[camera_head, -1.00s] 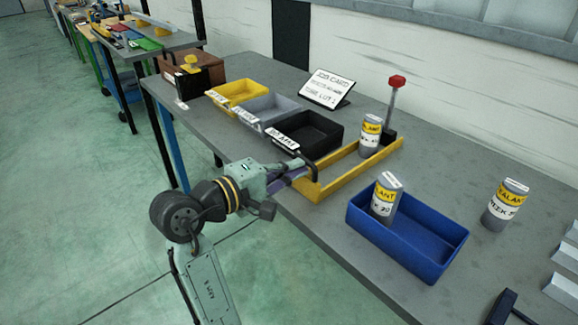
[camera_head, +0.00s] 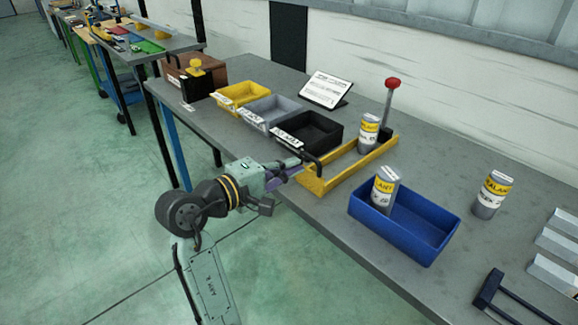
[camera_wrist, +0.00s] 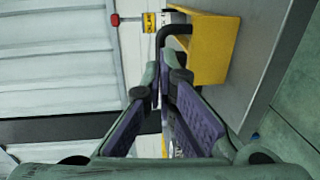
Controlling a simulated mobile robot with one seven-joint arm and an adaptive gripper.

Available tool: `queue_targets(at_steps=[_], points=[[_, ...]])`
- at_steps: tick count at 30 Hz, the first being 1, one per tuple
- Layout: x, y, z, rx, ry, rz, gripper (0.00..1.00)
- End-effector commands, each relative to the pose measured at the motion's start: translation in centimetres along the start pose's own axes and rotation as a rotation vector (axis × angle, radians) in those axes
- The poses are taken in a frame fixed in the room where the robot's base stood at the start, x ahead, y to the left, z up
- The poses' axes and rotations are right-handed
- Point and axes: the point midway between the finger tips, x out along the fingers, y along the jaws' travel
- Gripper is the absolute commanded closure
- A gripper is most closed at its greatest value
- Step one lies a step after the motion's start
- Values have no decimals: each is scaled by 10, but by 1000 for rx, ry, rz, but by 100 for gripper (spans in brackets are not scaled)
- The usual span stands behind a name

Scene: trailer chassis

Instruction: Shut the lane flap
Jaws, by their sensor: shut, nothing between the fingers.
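The yellow lane (camera_head: 350,170) lies on the grey bench, with its near end at the bench's front edge. A black bent handle (camera_head: 309,158) stands at that near end; it also shows in the wrist view (camera_wrist: 168,33) beside a yellow panel (camera_wrist: 207,50). I take this panel and handle for the flap, but its angle is not clear. A sealant can (camera_head: 368,132) stands upright in the lane towards its far end. My gripper (camera_head: 300,168) is shut and empty, close to the handle. In the wrist view its fingertips (camera_wrist: 158,78) lie just below the handle; contact cannot be told.
A black bin (camera_head: 308,133), grey bin (camera_head: 269,111) and yellow bin (camera_head: 238,93) sit left of the lane. A blue bin (camera_head: 425,246) with a can (camera_head: 384,187) is at right. A red-knobbed lever (camera_head: 391,100) stands behind the lane. Floor in front is clear.

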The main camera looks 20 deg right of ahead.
Motion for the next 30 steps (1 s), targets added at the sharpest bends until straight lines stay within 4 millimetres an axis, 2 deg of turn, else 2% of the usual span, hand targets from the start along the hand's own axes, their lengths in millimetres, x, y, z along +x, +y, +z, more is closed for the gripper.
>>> queue_targets(at_steps=[2,3,6,12,16,23,26,29,30], points=[[0,3,-3,0,1,1,100],[-14,0,-4,2,6,3,100],[-39,2,-4,3,6,2,100],[-78,6,-3,3,5,2,100],[-92,8,-3,1,3,1,100],[-100,10,-4,4,11,5,100],[-114,21,-29,50,128,46,100],[-147,41,-71,153,348,111,100],[-168,51,-89,207,459,134,100]])
